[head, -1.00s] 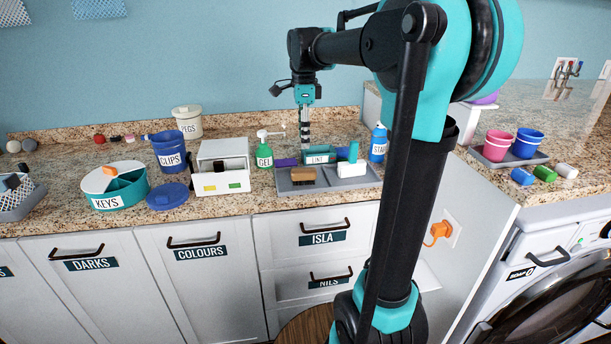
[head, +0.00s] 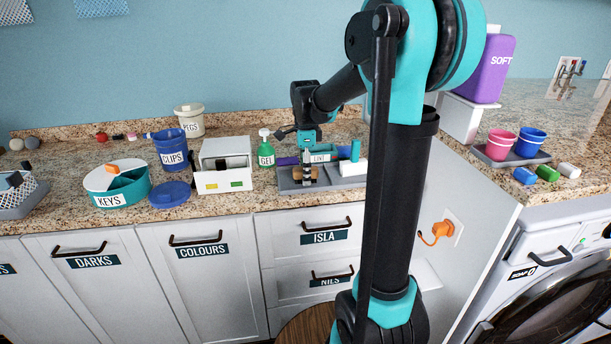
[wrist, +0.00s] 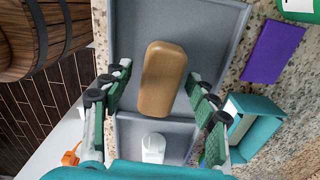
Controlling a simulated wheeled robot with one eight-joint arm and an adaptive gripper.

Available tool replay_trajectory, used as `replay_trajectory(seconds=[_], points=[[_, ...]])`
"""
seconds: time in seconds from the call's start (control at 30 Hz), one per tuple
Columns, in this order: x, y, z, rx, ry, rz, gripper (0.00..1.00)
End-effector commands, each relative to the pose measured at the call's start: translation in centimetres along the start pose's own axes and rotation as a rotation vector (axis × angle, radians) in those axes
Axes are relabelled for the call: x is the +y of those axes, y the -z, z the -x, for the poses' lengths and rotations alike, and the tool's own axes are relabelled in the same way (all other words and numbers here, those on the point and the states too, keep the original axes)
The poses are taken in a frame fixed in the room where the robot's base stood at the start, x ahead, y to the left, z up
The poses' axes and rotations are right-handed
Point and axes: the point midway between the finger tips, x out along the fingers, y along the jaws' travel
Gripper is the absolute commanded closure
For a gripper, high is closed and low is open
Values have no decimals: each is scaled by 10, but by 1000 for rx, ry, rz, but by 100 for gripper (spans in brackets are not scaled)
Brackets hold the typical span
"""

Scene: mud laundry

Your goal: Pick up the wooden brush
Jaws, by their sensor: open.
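The wooden brush (wrist: 162,80) lies on the grey tray (wrist: 212,30), its plain tan back facing up in the wrist view. In the head view the brush (head: 297,174) is partly hidden behind my fingers, at the left end of the tray (head: 345,183). My gripper (wrist: 158,84) is open above the brush. One finger is on each side of it, with gaps showing on both sides. In the head view my gripper (head: 307,180) points down at the brush. Whether the fingertips reach the tray is unclear.
A white item (wrist: 153,147) shares the tray. The teal LINT box (wrist: 243,122) and a purple item (wrist: 272,50) are close behind it. A green GEL bottle (head: 266,152) and a white box (head: 222,165) stand to the left. A purple SOFT bottle (head: 488,68) stands at the right.

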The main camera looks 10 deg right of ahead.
Motion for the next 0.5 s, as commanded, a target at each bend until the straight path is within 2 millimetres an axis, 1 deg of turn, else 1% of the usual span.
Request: replay_trajectory(seconds=[0.07,0.27,0.5], points=[[0,0,-3,0,0,0,41],[0,0,-3,0,0,0,41],[0,0,-3,0,0,0,71]])
